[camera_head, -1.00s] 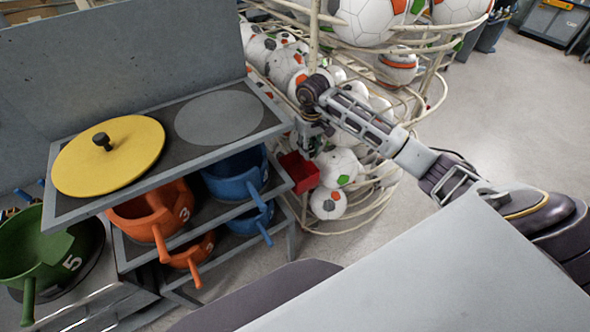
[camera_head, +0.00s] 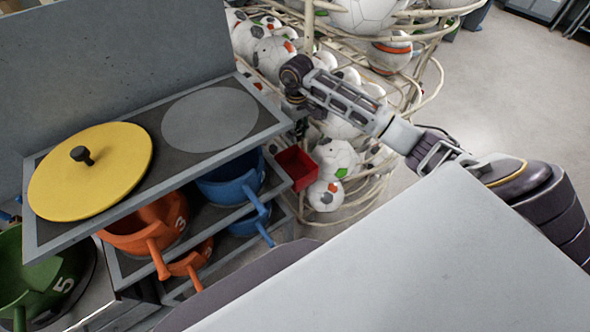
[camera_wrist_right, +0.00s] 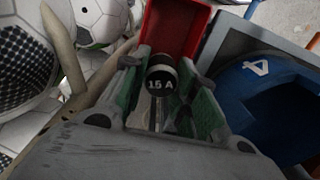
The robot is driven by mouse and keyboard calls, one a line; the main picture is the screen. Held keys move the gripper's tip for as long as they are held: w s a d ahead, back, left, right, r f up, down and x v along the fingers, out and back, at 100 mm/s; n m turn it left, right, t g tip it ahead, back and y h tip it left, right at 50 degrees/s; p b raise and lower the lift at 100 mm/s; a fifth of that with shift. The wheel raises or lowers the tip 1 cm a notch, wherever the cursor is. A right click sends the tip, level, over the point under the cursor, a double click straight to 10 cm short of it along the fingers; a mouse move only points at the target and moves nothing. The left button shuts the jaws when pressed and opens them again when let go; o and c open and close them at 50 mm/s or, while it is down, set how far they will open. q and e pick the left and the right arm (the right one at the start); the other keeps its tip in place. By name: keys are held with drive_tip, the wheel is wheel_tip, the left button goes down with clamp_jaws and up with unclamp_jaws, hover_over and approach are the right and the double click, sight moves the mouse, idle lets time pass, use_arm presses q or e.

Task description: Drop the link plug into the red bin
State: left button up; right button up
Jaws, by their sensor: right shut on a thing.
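The link plug (camera_wrist_right: 161,80), a dark cylinder marked "15 A" with a pale top rim, is held between the fingers of my right gripper (camera_wrist_right: 160,92) in the right wrist view. The red bin (camera_wrist_right: 172,28) lies just beyond the plug there, with its inside partly visible. In the head view the red bin (camera_head: 297,167) hangs at the right end of the shelf unit, and my right gripper (camera_head: 297,106) is above it. The plug cannot be made out in the head view. My left gripper is not in view.
A wire rack of soccer balls (camera_head: 338,158) stands right behind the bin. The grey shelf unit (camera_head: 150,178) carries a yellow lid (camera_head: 90,172) on top and orange (camera_head: 145,225) and blue pots (camera_head: 232,180) below. Open floor (camera_head: 490,100) lies at the right.

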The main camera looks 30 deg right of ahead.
drive_tip(key=shift+f, duration=3)
drive_tip(key=o, duration=1.1)
drive_tip(key=shift+c, duration=0.2)
drive_tip(key=shift+r, duration=3.75)
drive_tip(key=shift+s, duration=0.15)
